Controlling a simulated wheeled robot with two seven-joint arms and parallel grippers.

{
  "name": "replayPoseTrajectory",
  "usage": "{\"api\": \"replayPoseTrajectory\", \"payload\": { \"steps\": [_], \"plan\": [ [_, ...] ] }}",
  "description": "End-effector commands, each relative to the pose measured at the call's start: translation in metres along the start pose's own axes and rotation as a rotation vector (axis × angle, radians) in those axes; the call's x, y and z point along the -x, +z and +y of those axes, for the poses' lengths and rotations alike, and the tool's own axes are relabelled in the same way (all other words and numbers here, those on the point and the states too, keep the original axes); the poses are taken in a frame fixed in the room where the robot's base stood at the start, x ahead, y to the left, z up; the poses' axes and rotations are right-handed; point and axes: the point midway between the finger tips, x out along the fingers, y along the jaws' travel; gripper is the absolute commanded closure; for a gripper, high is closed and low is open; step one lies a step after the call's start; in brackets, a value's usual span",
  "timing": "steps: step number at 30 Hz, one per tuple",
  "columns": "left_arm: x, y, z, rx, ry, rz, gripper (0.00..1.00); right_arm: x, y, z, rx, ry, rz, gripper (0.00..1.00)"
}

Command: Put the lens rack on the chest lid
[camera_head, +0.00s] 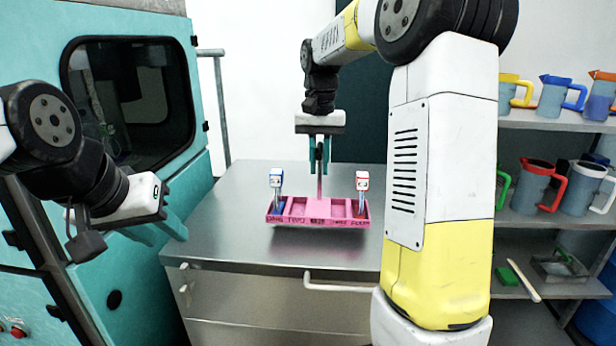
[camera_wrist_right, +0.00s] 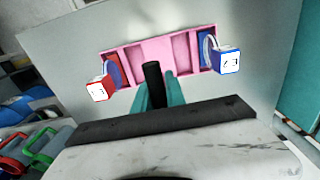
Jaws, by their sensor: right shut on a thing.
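The lens rack is a pink tray (camera_head: 318,209) with several compartments, lettering along its front and an upright middle handle. A blue-and-white module stands at its left end and a red-and-white one at its right end. My right gripper (camera_head: 319,170) is shut on the handle from above; the rack also shows in the right wrist view (camera_wrist_right: 155,52). The rack is level over the grey metal chest lid (camera_head: 225,235); I cannot tell whether it touches it. My left gripper (camera_head: 160,232) is empty, its teal fingers apart, left of the lid.
A teal cabinet with a dark window (camera_head: 130,92) stands on the left. Shelves on the right hold several jugs (camera_head: 558,95) and a green brush (camera_head: 508,277). A white handle (camera_head: 340,286) sticks out from the chest front. The lid around the rack looks clear.

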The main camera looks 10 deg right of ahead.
Motion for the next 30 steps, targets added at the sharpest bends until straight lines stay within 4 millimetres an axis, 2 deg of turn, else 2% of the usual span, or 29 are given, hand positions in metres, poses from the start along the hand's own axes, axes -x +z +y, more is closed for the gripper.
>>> {"api": "replayPoseTrajectory", "payload": {
  "steps": [11,23,24,26,30],
  "plan": [
    [0.0,0.0,0.0,0.0,0.0,0.0,0.63,-0.034,-0.002,0.001,-0.001,0.0,-0.001,1.0],
    [0.0,0.0,0.0,0.0,0.0,0.0,0.63,-0.038,-0.002,0.001,-0.001,0.0,0.0,1.0],
    [0.0,0.0,0.0,0.0,0.0,0.0,0.63,-0.038,-0.002,0.001,-0.001,0.0,-0.001,0.76],
    [0.0,0.0,0.0,0.0,0.0,0.0,0.63,-0.038,-0.002,0.001,-0.001,0.0,-0.001,0.65],
    [0.0,0.0,0.0,0.0,0.0,0.0,0.63,-0.038,-0.002,0.001,-0.001,0.0,-0.001,0.62]
  ]
}}
